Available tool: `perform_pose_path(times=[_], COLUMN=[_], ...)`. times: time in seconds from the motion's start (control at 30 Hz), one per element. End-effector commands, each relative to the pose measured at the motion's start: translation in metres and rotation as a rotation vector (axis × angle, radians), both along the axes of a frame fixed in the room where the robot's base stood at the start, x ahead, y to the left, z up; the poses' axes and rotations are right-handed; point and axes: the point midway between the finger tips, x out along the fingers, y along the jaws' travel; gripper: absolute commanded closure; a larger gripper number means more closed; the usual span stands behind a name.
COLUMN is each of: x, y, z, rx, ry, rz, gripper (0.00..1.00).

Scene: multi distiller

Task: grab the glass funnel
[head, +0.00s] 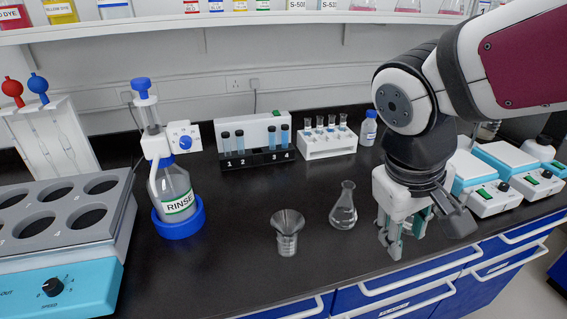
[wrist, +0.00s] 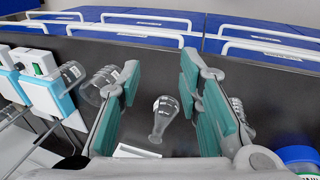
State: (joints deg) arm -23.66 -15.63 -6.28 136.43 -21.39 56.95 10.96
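The glass funnel (head: 287,220) is clear and wide-mouthed. It sits upright in the mouth of a small glass beaker (head: 287,245) on the black bench, near the front middle in the head view. In the wrist view, ribbed glass that looks like the funnel or its beaker (wrist: 241,118) is partly hidden behind the right finger. My gripper (head: 405,236) points down above the bench, to the right of the funnel and apart from it. It is open, and I see nothing held between its teal finger pads (wrist: 160,80).
A glass flask (head: 344,207) stands between the funnel and my gripper. The rinse bottle (head: 173,190) in its blue base is left of the funnel. Tube racks (head: 327,143) stand behind. Teal-and-white devices (head: 490,192) are at right. The bench in front of the funnel is clear.

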Motion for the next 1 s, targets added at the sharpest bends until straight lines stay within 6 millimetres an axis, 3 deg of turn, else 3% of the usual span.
perform_pose_path(times=[0.03,0.17,0.3,0.5,0.6,0.8,1.0], x=[0.007,0.031,0.045,0.042,0.036,0.031,0.04], y=[0.013,0.049,0.1,0.173,0.199,0.224,0.221], z=[0.014,0.026,0.031,0.026,0.022,0.013,-0.002], rx=[-0.032,-0.104,-0.17,-0.237,-0.256,-0.269,-0.27], ry=[-0.001,-0.029,-0.065,-0.109,-0.124,-0.138,-0.138], rz=[0.056,0.192,0.354,0.574,0.653,0.724,0.729], gripper=[0.68,0.68,0.68,0.68,0.68,0.68,0.68])
